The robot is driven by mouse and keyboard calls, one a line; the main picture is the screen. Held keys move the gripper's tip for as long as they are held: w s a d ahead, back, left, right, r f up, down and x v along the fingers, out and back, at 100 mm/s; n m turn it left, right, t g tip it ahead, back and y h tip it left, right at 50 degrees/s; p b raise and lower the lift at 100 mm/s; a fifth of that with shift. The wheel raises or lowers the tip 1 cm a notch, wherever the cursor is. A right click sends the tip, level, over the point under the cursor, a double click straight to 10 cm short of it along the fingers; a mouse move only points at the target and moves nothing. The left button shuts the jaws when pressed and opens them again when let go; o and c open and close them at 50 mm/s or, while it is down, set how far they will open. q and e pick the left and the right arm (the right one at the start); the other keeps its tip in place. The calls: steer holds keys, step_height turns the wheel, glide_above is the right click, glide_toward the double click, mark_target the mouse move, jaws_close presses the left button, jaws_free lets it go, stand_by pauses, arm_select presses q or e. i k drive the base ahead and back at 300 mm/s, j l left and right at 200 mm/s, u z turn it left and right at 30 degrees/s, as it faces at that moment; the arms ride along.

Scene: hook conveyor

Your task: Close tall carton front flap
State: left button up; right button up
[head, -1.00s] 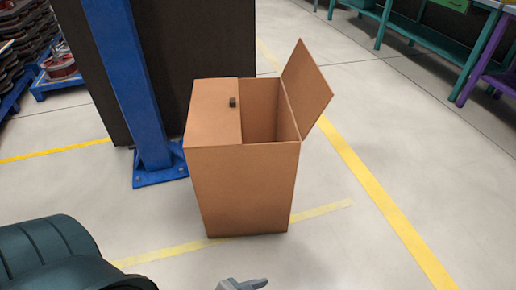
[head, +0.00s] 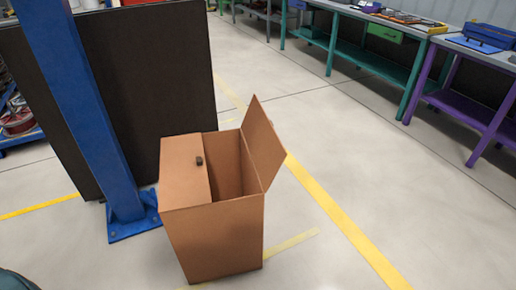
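The tall brown carton (head: 213,244) stands upright on the floor in the lower middle of the head view. One top flap (head: 184,172) lies closed over the left part of the opening, with a small dark piece (head: 199,160) near its inner edge. Another flap (head: 263,143) stands up and leans outward on the right side. The right part of the opening shows the carton's empty-looking inside; its bottom is hidden. No gripper shows in the head view now.
A blue post (head: 88,110) with a floor plate stands close to the carton's left, before a dark panel (head: 145,85). Teal (head: 365,60) and purple (head: 470,107) workbenches stand at the upper right. The floor right of the carton is clear, with yellow lines (head: 345,232).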

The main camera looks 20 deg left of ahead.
mark_target(269, 154)
steer(key=i+l+u, duration=0.1)
steer(key=u, duration=0.4)
steer(key=l+u, duration=0.25)
steer(key=u, duration=0.2)
steer(key=i+l+u, duration=0.1)
steer(key=l+u, duration=0.15)
steer(key=u, duration=0.25)
steer(key=l+u, duration=0.2)
steer(key=l, duration=0.45)
steer(key=l+u, duration=0.25)
steer(key=l, duration=0.35)
steer(key=k+l+u, duration=0.2)
steer(key=l, duration=0.4)
steer(key=k+l, duration=0.1)
steer(key=l, duration=0.5)
steer(key=k+l, duration=0.1)
steer(key=l, duration=0.45)
